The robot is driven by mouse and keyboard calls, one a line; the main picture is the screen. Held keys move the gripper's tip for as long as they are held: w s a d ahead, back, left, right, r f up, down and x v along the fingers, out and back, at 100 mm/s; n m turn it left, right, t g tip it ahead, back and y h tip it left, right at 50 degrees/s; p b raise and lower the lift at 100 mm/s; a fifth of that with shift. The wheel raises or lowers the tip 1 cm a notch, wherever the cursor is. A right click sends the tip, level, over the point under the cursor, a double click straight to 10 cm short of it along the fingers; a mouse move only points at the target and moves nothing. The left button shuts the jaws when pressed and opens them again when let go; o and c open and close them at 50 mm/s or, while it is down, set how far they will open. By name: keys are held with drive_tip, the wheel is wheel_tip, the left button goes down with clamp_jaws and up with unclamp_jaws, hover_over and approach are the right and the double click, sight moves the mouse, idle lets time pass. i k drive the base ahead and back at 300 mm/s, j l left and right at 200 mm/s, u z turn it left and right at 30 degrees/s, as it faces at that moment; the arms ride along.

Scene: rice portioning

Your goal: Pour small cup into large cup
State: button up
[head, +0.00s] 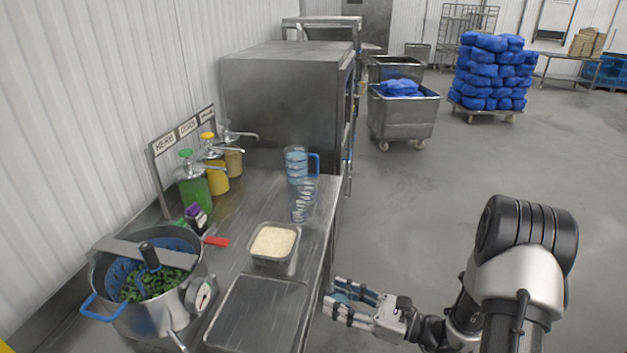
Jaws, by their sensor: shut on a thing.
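My gripper (338,299) is just off the right edge of the steel table, low in the head view. It is shut on a small bluish clear thing (345,296), which looks like the small cup. The fingers hide most of it, so I cannot tell its tilt or contents. A large clear blue cup with a blue handle (297,167) stands at the far end of the table, apart from my gripper. Clear cups with dark markings (301,203) stand in front of it.
A steel pot (165,318) with green herbs, a dial and blue handles stands at the left. A flat steel plate (258,312) lies at the front. Pump bottles (194,191) line the wall below a labelled sign. A steel cabinet (275,95) stands behind.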

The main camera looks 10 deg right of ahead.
sight(307, 191)
drive_tip(key=i+l+z, duration=0.25)
drive_tip(key=i, duration=0.7)
drive_tip(key=i+j+z, duration=0.1)
drive_tip(key=i+z, duration=0.2)
drive_tip(key=i, duration=0.65)
